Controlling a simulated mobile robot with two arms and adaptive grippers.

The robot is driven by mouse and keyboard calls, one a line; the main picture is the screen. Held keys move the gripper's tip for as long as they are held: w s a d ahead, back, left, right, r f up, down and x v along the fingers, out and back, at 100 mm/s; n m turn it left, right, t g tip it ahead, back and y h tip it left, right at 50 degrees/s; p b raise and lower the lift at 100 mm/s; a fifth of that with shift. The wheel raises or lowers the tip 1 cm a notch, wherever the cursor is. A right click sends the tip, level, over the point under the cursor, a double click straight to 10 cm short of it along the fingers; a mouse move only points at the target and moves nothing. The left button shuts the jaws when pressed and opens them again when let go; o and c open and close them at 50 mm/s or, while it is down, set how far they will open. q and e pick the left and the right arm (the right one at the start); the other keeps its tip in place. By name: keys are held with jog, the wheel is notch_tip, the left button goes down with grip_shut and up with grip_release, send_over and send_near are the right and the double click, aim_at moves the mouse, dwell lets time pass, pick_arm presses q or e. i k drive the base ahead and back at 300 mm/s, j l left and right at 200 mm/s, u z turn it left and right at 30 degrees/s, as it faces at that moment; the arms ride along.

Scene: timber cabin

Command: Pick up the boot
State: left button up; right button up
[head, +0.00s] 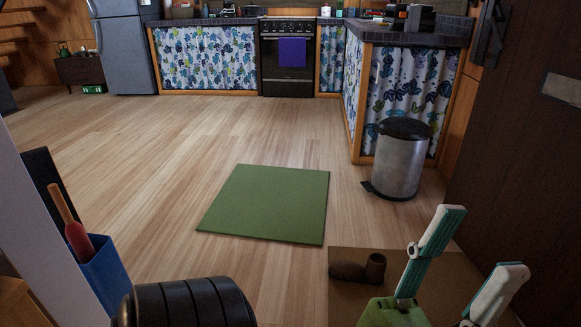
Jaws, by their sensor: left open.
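A dark brown boot (350,271) is in the lower right of the head view. Its toe points left and its shaft opening is at the right. It rests on a brown mat (345,307) on the floor. My left gripper (480,241) is to the right of the boot, with its teal and white fingers spread wide and nothing between them. In the picture its nearer finger is just right of the boot's shaft, with a small gap. My right gripper is not in view.
A green mat (266,204) lies on the wooden floor. A metal pedal bin (398,166) stands by the curtained counter. A dark door (520,160) is at the right. Open floor lies beyond the green mat.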

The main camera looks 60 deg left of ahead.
aim_at(347, 271)
jog(key=j+u, duration=0.1)
jog(key=u, duration=1.25)
jog(key=k+j, duration=0.05)
